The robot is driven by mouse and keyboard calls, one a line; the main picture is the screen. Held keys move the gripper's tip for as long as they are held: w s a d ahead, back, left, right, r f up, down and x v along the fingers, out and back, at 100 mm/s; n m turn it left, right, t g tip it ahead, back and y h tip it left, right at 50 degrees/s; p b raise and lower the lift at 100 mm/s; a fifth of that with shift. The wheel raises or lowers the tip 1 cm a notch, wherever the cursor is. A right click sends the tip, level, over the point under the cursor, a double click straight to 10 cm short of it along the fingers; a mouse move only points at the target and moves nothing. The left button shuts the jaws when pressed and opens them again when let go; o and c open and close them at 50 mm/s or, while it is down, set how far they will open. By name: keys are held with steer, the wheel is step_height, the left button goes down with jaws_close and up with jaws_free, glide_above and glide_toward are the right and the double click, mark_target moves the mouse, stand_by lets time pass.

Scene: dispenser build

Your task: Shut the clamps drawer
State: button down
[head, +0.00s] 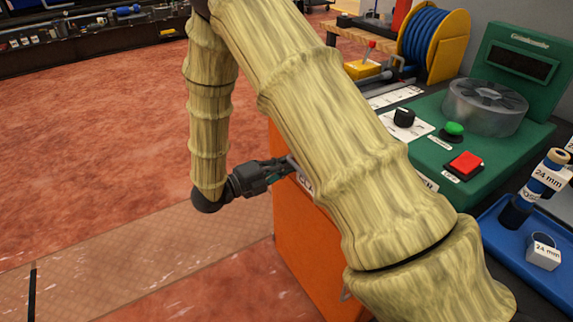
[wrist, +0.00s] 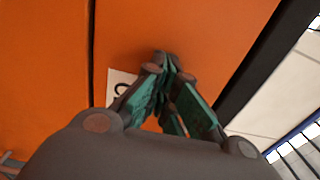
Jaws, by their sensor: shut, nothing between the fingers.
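The orange drawer unit (head: 310,245) stands mid-picture in the head view, largely hidden behind my arm. A white label starting "CLA" (head: 305,182) shows on its front beside my arm. My gripper (head: 287,168) is at that front, near a grey handle-like bar. In the wrist view the fingers of my gripper (wrist: 164,60) are closed together with nothing between them, tips at or very near the orange drawer front (wrist: 210,35). They partly cover a white label (wrist: 119,82). I cannot tell how far the drawer stands out.
On the bench right of my arm are a green machine (head: 490,150) with a red button (head: 465,164), a blue tray (head: 545,265) and a blue hose reel (head: 435,42). The red floor (head: 100,130) at left is clear.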

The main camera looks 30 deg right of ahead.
steer(key=a, duration=1.3)
steer(key=shift+a+p, duration=0.35)
steer(key=shift+p, duration=0.05)
steer(key=d+f+n+t+y, duration=0.3)
steer(key=f+n+t, duration=0.1)
steer(key=f+n, duration=0.45)
steer(key=d+f+n+t+y, duration=0.3)
steer(key=f+n+t+y, duration=0.1)
steer(key=f+n, duration=0.5)
steer(key=s+a+f+n+g+y, duration=0.3)
steer(key=s+f+n+y, duration=0.5)
steer(key=s+f+n, duration=0.6)
steer(key=s+a+f+n+g+y+p, duration=0.1)
steer(key=s+n+g+y, duration=0.1)
steer(key=s, duration=0.7)
steer(key=s+a+f+n+g+y, duration=0.1)
steer(key=s+f+n+g, duration=0.15)
steer(key=s, duration=0.65)
step_height(320, 180, up, 20)
steer(key=p, duration=1.9)
steer(key=shift+w+a, duration=0.2)
steer(key=shift+w, duration=0.1)
